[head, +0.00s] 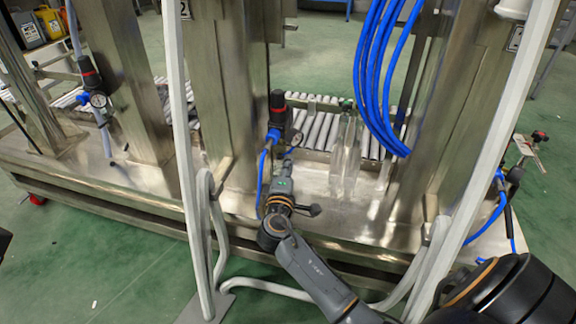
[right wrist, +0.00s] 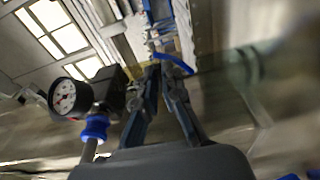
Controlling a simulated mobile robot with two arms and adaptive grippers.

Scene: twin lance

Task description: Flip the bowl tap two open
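I cannot pick out the bowl tap with certainty. In the head view a black and red regulator (head: 278,112) with a small gauge (head: 297,139) and blue tubing sits on the post near the number 2 label (head: 184,9). My right gripper (head: 287,160) is just below it, partly hidden by its own wrist. In the right wrist view, its two fingers (right wrist: 161,72) converge and look shut, with nothing clear between them. Metal fittings (right wrist: 151,40) and a blue curved piece (right wrist: 175,63) lie just beyond the tips; contact cannot be told. My left gripper is not in view.
A round white gauge (right wrist: 64,96) and blue fitting (right wrist: 95,128) are close left of the fingers. Blue hoses (head: 378,75) hang at right; a clear bottle-like object (head: 346,150) stands nearby. Pale upright pipes (head: 178,120) and steel posts flank my arm. A roller conveyor (head: 318,128) lies behind.

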